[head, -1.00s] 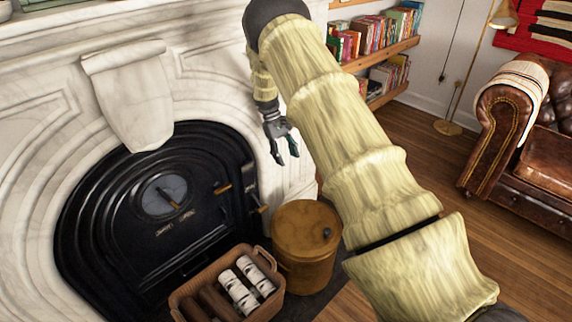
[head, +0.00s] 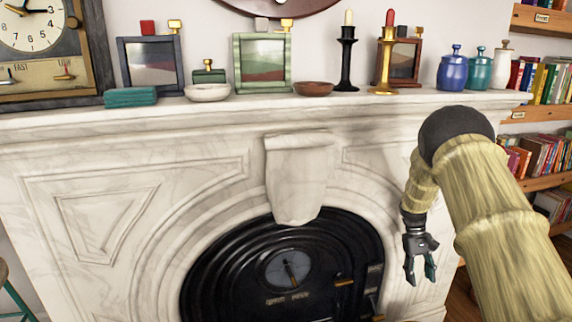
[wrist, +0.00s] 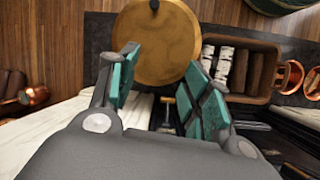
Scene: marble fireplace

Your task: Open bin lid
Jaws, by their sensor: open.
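The round golden-brown bin (wrist: 157,35) shows in the wrist view at top centre, seen from above with its lid on. A small dark fitting (wrist: 154,6) sits near the lid's far edge. My gripper (wrist: 161,62) is open and empty, its teal-padded fingers spread in front of the bin in the picture. I cannot tell the exact gap to the lid. In the head view my gripper (head: 421,272) hangs pointing down beside the right side of the fireplace. The bin is out of the head view.
The marble fireplace (head: 140,160) with its black door (head: 235,270) stands close to my gripper. A basket (wrist: 251,99) of logs is right of the bin in the wrist view, with copper vessels (wrist: 290,76) beyond. The mantel (head: 230,105) holds frames, candlesticks and jars. Wooden floor (wrist: 60,35) lies left of the bin.

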